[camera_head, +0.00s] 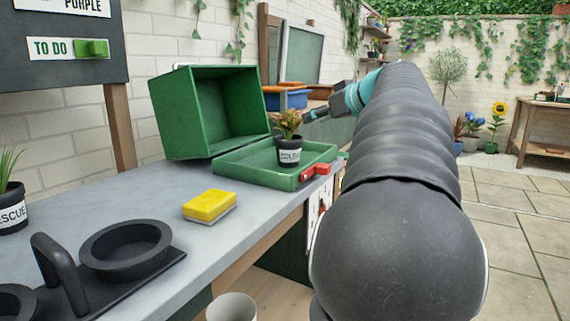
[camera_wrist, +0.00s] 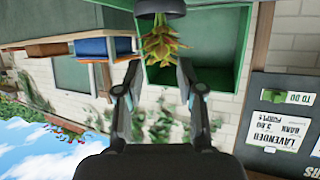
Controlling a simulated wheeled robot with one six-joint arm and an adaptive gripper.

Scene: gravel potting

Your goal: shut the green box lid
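The green box stands open on the grey bench. Its deep, hollow lid (camera_head: 212,110) is tipped up at the back left, its inside facing the tray; it also shows in the wrist view (camera_wrist: 225,65). The shallow green base (camera_head: 240,172) lies flat and has a red latch (camera_head: 316,171) at its front right. A dark labelled pot (camera_head: 289,154) with a reddish-green plant (camera_head: 287,122) stands upright in the base. My gripper (camera_head: 308,115) is just right of the plant. In the upside-down wrist view its fingers (camera_wrist: 159,65) are apart and empty, with the plant beyond them.
A yellow sponge (camera_head: 209,205) lies on the bench in front of the box. A black holder (camera_head: 125,250) and a plant pot (camera_head: 12,207) are at the left. Blue and orange trays (camera_head: 287,98) are behind the box. The paved floor at right is clear.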

